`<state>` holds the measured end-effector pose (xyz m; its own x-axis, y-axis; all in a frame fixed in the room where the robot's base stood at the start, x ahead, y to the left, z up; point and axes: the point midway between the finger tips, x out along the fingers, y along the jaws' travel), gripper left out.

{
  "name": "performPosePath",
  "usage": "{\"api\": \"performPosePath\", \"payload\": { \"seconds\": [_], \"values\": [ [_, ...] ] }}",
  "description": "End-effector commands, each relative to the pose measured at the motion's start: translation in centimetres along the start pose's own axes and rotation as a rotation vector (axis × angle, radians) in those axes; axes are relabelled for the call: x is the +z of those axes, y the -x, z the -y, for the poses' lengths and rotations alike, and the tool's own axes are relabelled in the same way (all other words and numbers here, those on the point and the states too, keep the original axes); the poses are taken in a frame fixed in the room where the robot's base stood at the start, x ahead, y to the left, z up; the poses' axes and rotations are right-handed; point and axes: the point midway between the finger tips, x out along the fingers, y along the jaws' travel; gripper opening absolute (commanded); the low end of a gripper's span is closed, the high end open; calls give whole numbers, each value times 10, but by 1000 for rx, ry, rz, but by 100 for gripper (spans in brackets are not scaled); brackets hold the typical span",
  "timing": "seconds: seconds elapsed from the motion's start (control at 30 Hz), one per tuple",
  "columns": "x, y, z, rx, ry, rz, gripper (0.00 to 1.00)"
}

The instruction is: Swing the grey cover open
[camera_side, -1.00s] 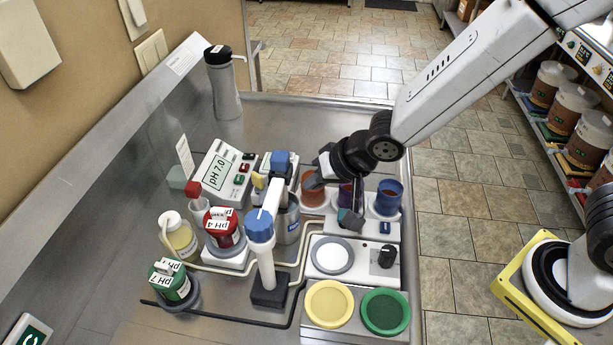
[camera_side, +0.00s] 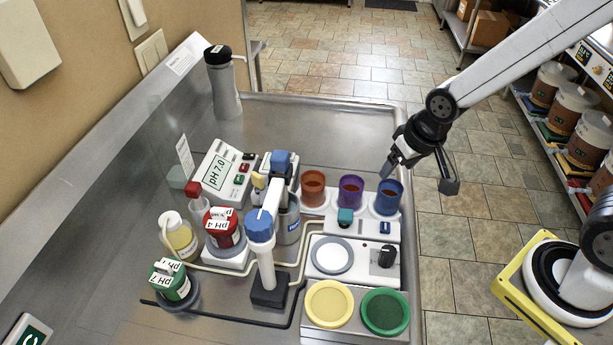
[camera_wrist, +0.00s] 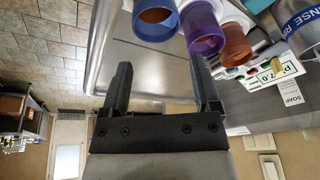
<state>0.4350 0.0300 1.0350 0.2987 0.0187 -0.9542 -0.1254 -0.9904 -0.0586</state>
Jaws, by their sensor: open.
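I cannot pick out a hinged grey cover for certain. A round white plate with a grey rim (camera_side: 331,256) lies on the white unit (camera_side: 365,277), next to a black knob. A teal knob (camera_side: 345,216) and a blue button sit on the unit's back part. Behind them stand orange (camera_side: 313,188), purple (camera_side: 350,190) and blue (camera_side: 388,197) cups with open tops. My gripper (camera_side: 418,181) is open and empty, in the air to the right of the blue cup. In the wrist view my gripper (camera_wrist: 161,70) has its fingers spread, with the cups beyond them.
A blue-capped post (camera_side: 262,245) stands left of the unit, near a metal beaker (camera_side: 288,222). Red (camera_side: 224,230) and green (camera_side: 170,285) containers and a pH meter (camera_side: 220,175) are further left. Yellow (camera_side: 330,304) and green (camera_side: 385,312) discs lie in front.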

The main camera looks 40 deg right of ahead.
Motion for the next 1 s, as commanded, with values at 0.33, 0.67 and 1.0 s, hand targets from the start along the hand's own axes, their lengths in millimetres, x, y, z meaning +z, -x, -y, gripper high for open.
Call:
{"api": "performPosePath", "payload": {
  "seconds": [0.33, 0.67, 1.0],
  "values": [
    [-27, 1, 4, -8, -189, 132, 79],
    [-84, -12, 57, -37, -528, 237, 79],
    [-132, -29, 130, -45, -890, 387, 79]
  ]
}}
